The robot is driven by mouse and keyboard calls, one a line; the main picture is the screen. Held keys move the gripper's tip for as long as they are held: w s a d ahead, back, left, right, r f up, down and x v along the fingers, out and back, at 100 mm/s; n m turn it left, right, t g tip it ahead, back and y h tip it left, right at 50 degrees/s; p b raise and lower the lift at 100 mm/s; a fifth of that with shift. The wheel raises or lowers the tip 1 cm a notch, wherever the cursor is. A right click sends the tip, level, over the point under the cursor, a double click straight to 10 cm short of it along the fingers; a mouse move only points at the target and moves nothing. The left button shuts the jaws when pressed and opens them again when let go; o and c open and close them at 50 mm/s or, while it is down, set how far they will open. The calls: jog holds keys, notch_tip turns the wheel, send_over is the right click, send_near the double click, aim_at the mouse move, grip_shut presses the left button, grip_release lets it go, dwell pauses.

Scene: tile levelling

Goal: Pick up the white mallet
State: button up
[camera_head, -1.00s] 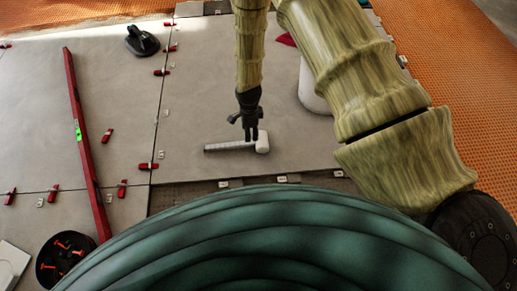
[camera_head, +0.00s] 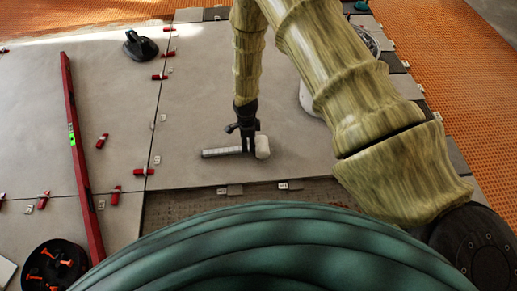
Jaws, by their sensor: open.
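The white mallet (camera_head: 222,152) lies on a large grey tile near its front edge. Its grey-white handle points left and its pale head is at the right end. My gripper (camera_head: 248,148) is open and points down at the mallet, close to the head. The fingers overlap the mallet in the picture, near where handle and head meet. I cannot tell whether they touch it.
A red level (camera_head: 82,160) with a green vial lies on the left tiles. A black suction cup (camera_head: 139,45) stands at the back left. A black bucket (camera_head: 32,275) with orange pieces is front left. Several red clips (camera_head: 144,172) line the joints. A white object (camera_head: 309,99) is partly hidden behind my arm.

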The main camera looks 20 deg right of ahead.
jog(key=shift+f+b, duration=1.2)
jog(key=shift+f, duration=0.95)
grip_shut()
